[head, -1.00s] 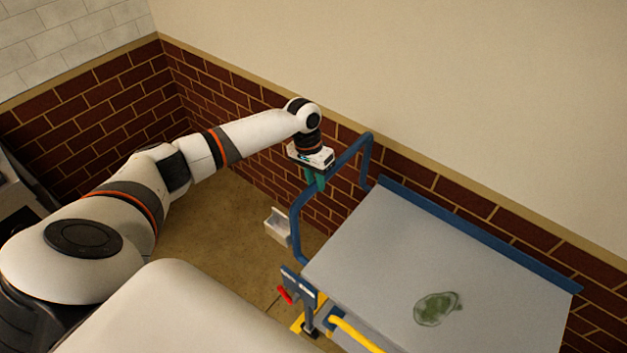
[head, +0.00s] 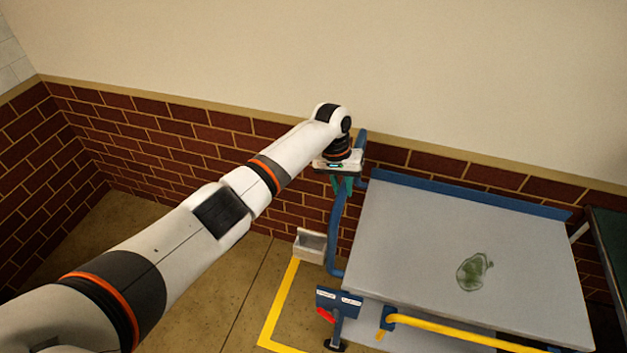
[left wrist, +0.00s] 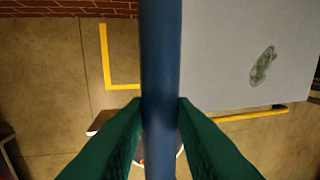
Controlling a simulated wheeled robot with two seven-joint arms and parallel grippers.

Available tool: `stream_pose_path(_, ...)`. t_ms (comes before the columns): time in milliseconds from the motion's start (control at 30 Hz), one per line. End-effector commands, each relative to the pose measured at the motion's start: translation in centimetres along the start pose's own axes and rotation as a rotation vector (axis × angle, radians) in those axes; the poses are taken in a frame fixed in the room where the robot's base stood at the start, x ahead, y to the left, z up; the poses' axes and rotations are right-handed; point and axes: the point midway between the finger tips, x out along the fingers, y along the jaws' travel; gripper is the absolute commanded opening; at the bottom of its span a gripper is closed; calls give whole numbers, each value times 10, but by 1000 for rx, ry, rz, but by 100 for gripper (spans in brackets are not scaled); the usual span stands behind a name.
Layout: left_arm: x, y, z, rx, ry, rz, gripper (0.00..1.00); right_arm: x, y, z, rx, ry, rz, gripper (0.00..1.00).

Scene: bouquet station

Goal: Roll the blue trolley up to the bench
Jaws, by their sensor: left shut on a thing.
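The blue trolley (head: 410,235) has a flat grey top with a blue raised edge along the wall side. Its blue tubular handle (head: 338,228) rises at its left end. My left gripper (head: 343,186) is shut on the upper part of this handle. In the left wrist view the handle bar (left wrist: 160,50) runs between the green fingers (left wrist: 160,112). A dark green surface (head: 608,232), perhaps the bench, shows only partly at the right edge of the head view. My right gripper is not in view.
A green smear-like patch (head: 474,272) is on the trolley top. A yellow bar (head: 460,334) runs along its near side. A red lever (head: 325,315) and a small light tray (head: 311,246) are by the handle. Yellow floor lines (head: 277,306) and bare floor lie left; a brick wall (head: 220,140) stands behind.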

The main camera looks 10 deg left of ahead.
Motion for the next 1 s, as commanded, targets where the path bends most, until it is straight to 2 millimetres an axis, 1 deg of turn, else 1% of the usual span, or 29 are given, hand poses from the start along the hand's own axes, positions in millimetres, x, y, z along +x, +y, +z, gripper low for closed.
stream_pose_path(33, 2, -11, 1, 2, -2, -4, 0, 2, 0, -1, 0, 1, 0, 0)
stream_pose_path(200, 6, -28, 1, -1, -4, -3, 0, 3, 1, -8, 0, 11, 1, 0)
stream_pose_path(400, 7, -36, 2, -1, -7, -4, 0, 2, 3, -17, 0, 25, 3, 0)
stream_pose_path(667, 6, -37, 2, 1, -7, -6, 0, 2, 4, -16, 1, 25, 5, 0)
stream_pose_path(700, 6, -37, 2, 1, -7, -6, 25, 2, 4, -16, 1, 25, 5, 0)
stream_pose_path(767, 6, -37, 2, 1, -7, -6, 35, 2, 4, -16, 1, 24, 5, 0)
stream_pose_path(800, 6, -36, 2, 1, -7, -6, 41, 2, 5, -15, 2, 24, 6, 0)
stream_pose_path(833, 6, -36, 2, 1, -7, -5, 44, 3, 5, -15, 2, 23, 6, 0)
stream_pose_path(1000, 6, -35, 2, 0, -6, -3, 44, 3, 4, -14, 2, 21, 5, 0)
